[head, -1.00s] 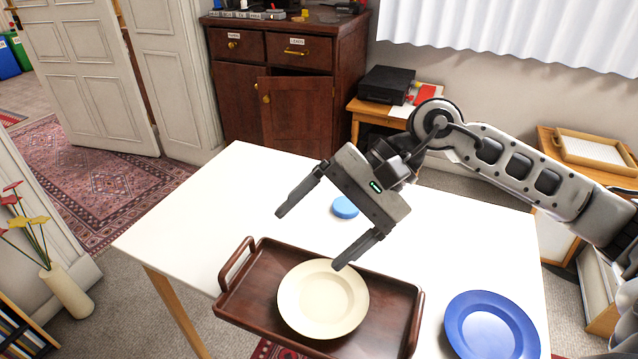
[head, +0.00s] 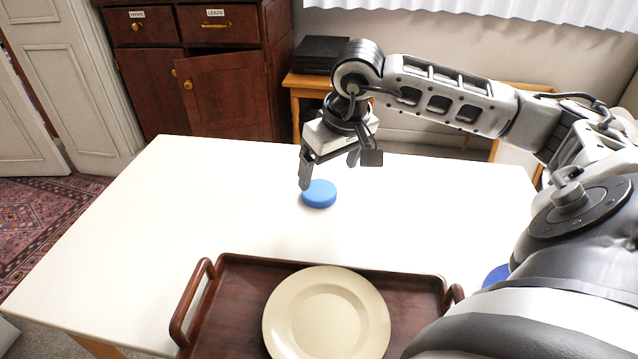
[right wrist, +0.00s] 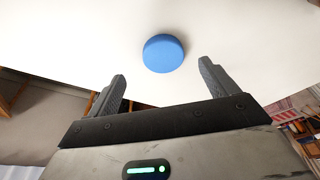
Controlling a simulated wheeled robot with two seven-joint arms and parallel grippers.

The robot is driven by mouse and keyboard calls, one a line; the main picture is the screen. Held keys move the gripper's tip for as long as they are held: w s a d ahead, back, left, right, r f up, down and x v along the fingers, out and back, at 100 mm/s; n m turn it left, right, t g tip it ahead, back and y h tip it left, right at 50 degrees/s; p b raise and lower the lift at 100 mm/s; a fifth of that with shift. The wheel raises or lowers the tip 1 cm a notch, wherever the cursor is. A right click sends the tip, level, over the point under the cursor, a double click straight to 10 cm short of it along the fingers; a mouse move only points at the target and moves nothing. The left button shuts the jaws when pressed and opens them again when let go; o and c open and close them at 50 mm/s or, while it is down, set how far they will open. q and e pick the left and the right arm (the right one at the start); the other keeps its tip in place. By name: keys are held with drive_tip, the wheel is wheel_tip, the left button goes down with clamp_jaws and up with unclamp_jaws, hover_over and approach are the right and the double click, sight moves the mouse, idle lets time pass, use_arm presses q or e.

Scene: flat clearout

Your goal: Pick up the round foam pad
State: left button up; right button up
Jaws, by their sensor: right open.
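The round foam pad (head: 319,194) is a small blue disc lying flat on the white table, behind the wooden tray. It also shows in the right wrist view (right wrist: 163,53), ahead of the fingertips and roughly between their lines. My right gripper (head: 337,172) is open and empty. It points down just behind and above the pad, and one finger overlaps the pad's left edge in the head view. In the right wrist view its two fingers (right wrist: 162,75) stand apart with nothing between them. My left gripper is not in view.
A dark wooden tray (head: 232,301) with handles holds a cream plate (head: 326,314) at the table's front. A blue plate (head: 496,275) is mostly hidden by my right arm. The white table (head: 190,205) is bare left of the pad. A wooden cabinet (head: 228,85) stands behind.

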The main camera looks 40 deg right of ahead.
sight(320, 190)
drive_tip(key=shift+w+a+x, duration=0.1)
drive_tip(key=shift+x, duration=1.4)
drive_tip(key=shift+w+a+x, duration=0.1)
drive_tip(key=shift+w+x, duration=0.05)
drive_tip(key=shift+x, duration=1.35)
drive_tip(key=shift+r, duration=0.15)
drive_tip(key=c, duration=1.1)
